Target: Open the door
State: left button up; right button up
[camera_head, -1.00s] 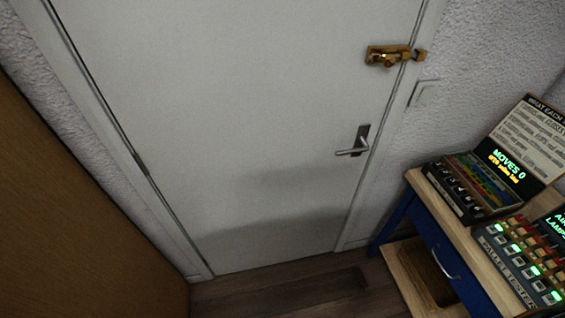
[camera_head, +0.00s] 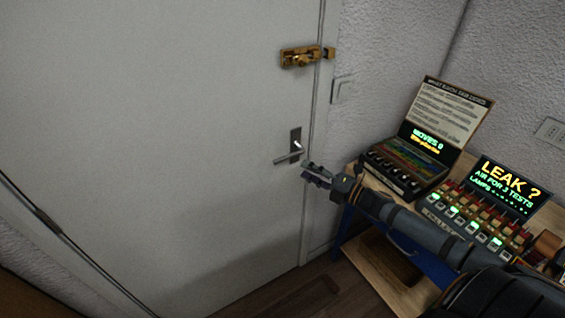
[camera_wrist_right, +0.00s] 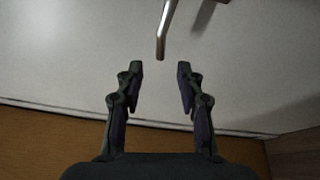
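The white door (camera_head: 180,120) fills the left and middle of the head view and looks shut. Its metal lever handle (camera_head: 288,157) points left from a dark plate near the right edge. A brass bolt (camera_head: 302,57) sits higher on the door and reaches to the frame side. My right gripper (camera_head: 309,176) is just below and right of the lever in the head view. In the right wrist view the gripper (camera_wrist_right: 159,72) is open and empty, with the lever's tip (camera_wrist_right: 161,50) just ahead, between the line of the fingers. My left gripper is out of view.
A blue table (camera_head: 366,276) with a wooden top stands right of the door, under my right arm. It holds a game box (camera_head: 408,160) and a lamp tester panel (camera_head: 470,222). A light switch (camera_head: 342,90) is on the wall beside the frame.

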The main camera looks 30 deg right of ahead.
aim_at(283, 157)
jog(key=p+x, duration=0.1)
jog(key=x, duration=0.8)
jog(key=shift+w+r, duration=0.15)
jog(key=shift+w, duration=0.2)
jog(key=shift+w+a, duration=0.25)
jog(key=shift+w, duration=0.15)
jog(key=shift+c, duration=0.4)
grip_shut()
